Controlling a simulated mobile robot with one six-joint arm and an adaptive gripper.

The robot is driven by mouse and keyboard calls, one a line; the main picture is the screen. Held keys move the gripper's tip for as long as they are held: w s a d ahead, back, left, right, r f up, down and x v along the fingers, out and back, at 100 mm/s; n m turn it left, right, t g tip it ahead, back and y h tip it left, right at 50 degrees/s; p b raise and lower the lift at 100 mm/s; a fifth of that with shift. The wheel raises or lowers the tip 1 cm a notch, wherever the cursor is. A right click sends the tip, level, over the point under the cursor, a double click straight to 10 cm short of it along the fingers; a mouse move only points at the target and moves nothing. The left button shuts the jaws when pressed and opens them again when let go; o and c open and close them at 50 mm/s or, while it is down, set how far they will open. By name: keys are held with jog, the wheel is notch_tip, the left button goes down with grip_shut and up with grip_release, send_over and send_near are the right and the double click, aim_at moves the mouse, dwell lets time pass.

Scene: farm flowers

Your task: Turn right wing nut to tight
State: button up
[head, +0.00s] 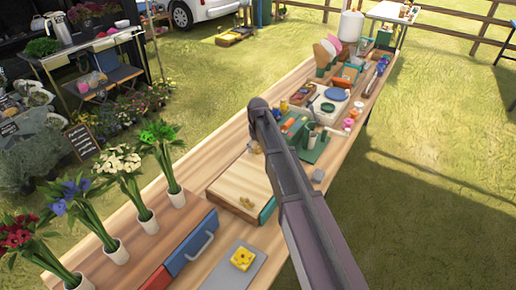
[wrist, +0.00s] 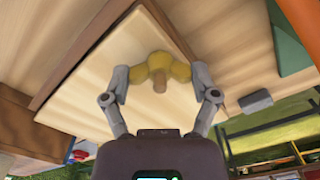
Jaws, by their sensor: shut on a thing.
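A yellow wing nut (wrist: 161,62) sits on a bolt end (wrist: 160,86) at one end of a pale wooden press board (wrist: 110,80). In the wrist view my gripper (wrist: 162,73) has its two fingertips against the wing nut's two wings, one on each side. In the head view the wooden press (head: 235,184) lies on the table, with another yellow wing nut (head: 247,201) on its near part, clear of my arm. A bit of yellow (head: 255,148) shows at its far end beside my arm. My arm hides the fingers there.
A grey plate with a yellow block (head: 242,259) and a red and blue case (head: 190,252) lie nearer. Potted flowers (head: 160,160) line the left edge. A green stand (head: 308,148) and several small items crowd the table beyond the press.

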jog(key=shift+s, duration=0.15)
jog(key=o, duration=1)
jog(key=shift+n, duration=0.4)
